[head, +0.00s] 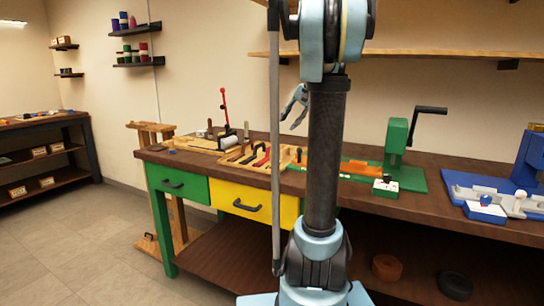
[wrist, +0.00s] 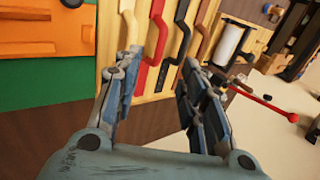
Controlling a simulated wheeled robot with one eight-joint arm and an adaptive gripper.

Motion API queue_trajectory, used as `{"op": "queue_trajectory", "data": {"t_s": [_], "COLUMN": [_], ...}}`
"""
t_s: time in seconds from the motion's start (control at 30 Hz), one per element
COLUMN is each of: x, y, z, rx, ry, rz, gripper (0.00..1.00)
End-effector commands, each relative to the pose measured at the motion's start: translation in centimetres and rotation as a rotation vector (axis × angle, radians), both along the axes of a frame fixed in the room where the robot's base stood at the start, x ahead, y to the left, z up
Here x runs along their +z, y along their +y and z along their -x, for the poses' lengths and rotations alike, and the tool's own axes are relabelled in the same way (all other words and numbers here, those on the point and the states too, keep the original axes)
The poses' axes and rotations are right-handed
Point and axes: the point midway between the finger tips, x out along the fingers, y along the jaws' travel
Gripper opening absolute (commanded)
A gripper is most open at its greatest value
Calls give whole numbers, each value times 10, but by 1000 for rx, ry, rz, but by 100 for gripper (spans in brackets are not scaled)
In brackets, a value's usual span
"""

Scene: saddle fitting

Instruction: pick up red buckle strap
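In the head view, a thin red strap (head: 262,158) shows among the straps on the wooden rack on the bench. My gripper (wrist: 160,62) is open and empty. In the wrist view, its fingertips stand on either side of the lower part of the red strap, apparently above it. In the head view, my gripper (head: 294,104) hangs above the bench behind my arm, clear of the rack. My arm hides part of the bench.
A dark strap (wrist: 202,24) lies further right in the rack. A red rod (wrist: 264,102) with a ball end stands nearby; it rises upright in the head view (head: 224,104). A green press (head: 397,140) stands right of the rack, and a blue fixture (head: 490,190) further right.

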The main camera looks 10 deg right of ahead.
Motion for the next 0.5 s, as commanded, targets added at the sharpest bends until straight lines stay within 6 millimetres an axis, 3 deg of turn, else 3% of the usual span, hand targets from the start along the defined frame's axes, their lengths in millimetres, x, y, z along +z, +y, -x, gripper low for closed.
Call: {"op": "queue_trajectory", "data": {"t_s": [0.17,0.5], "x": [0,-47], "y": [-12,6], "z": [-12,-30], "rx": [-24,-32], "ry": [-1,-2], "rz": [-17,-16], "gripper": [38,38]}}
